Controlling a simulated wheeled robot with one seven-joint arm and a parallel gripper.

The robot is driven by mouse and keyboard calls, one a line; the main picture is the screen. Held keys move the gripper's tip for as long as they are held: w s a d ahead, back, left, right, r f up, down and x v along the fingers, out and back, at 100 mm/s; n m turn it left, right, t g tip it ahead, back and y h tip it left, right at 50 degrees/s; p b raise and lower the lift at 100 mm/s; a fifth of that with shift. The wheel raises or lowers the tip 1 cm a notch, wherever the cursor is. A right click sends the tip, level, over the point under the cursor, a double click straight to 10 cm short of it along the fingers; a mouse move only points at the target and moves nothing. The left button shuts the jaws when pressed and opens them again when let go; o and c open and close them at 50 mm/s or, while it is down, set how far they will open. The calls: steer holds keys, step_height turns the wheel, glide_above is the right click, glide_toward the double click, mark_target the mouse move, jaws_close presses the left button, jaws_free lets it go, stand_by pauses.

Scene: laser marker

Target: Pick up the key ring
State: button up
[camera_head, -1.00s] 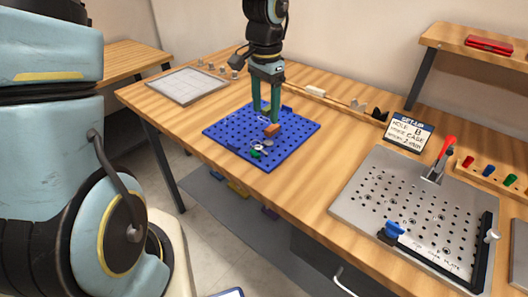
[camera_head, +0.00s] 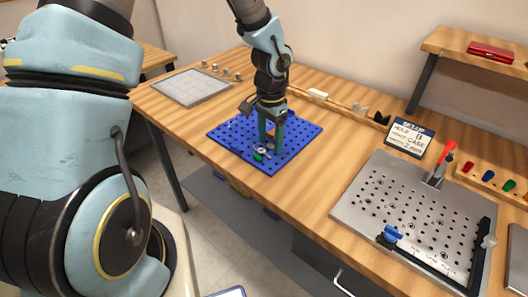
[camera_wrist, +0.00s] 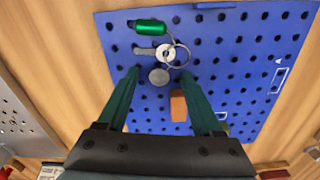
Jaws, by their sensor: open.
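The key ring shows in the wrist view as a thin metal ring (camera_wrist: 177,54) with a grey key (camera_wrist: 143,51), a green cylindrical fob (camera_wrist: 148,27) and a round grey disc (camera_wrist: 159,76). It lies on the blue perforated board (camera_wrist: 230,50). In the head view the green fob (camera_head: 259,155) shows at the board's front part. My gripper (camera_wrist: 163,72) is open above the board. Its fingers stand to either side of the disc, with the ring and fob just beyond the tips. In the head view my gripper (camera_head: 270,146) is low over the board, close to the key ring.
An orange-brown block (camera_wrist: 179,105) lies on the board between my fingers, nearer the palm. The metal fixture plate (camera_head: 410,205) with a red-handled clamp (camera_head: 445,150) stands to the right. A grey gridded plate (camera_head: 190,87) lies at the back left.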

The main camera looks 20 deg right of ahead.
steer(key=shift+f, duration=0.15)
jaws_close()
stand_by(0.6)
